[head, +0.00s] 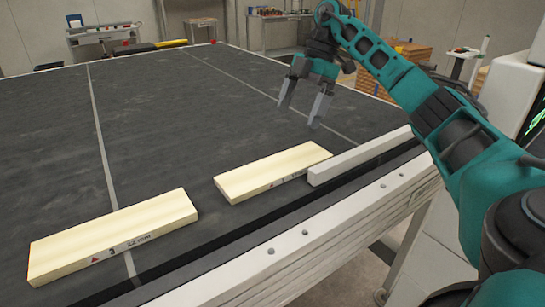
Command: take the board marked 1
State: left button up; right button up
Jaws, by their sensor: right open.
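Two pale wooden boards lie flat on the dark table. The right board (272,172) has a small red mark and a small character on its front edge that looks like a 1, too small to be sure. The left board (115,232) has a red triangle and a character that looks like a 3 on its front edge. My right gripper (301,114) is open and empty, fingers pointing down, above the table and beyond the right board in the picture, apart from it. My left gripper is not in view.
A light rail piece (360,155) lies along the table's near edge, close to the right end of the right board. A white frame beam (290,257) runs along the front. The dark table top (160,110) is clear behind the boards.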

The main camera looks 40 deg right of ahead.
aim_at(279, 165)
jog(key=b+x, duration=0.2)
jog(key=x, duration=1)
jog(key=shift+a+f+b, duration=0.15)
jog(key=shift+f+b, duration=0.15)
jog(key=shift+c, duration=0.3)
jog(key=shift+r, duration=0.1)
jog(key=c, duration=0.8)
jog(key=shift+c, duration=0.2)
